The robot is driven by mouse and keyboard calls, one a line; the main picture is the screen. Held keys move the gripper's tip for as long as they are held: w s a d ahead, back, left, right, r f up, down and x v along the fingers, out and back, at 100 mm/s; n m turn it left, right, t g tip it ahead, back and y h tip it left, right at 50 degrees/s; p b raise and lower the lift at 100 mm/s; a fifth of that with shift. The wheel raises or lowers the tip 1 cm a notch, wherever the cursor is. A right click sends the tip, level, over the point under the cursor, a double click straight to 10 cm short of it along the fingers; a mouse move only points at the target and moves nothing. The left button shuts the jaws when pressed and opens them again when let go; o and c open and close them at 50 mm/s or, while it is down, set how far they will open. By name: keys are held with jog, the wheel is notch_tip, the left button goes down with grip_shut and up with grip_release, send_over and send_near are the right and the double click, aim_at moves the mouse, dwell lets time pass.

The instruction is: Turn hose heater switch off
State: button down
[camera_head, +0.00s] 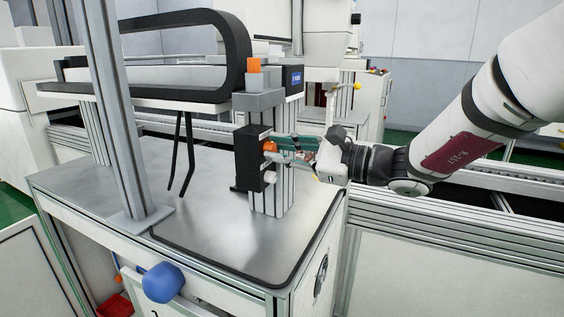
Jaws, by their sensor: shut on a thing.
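A black switch box (249,160) is mounted on a grey aluminium post above the metal worktop. It has an orange knob (269,147) on its right-hand side and a small white part (269,178) lower down. I take this box for the hose heater switch. My gripper (280,156) reaches in from the right at the height of the knob. Its fingertips are at the orange knob and appear shut on it. The fingers partly hide the knob, so its exact turn position cannot be read.
A grey bracket with an orange block (254,66) and a small display (293,79) sit above the box. Two black hoses (183,150) hang over the worktop (215,220). An upright post (112,110) stands left.

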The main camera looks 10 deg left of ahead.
jog(key=shift+f+n+b, duration=0.1)
jog(key=shift+n+b, duration=0.9)
jog(key=shift+b, duration=0.05)
jog(key=c, duration=1.7)
grip_release()
jog(key=v, duration=1.2)
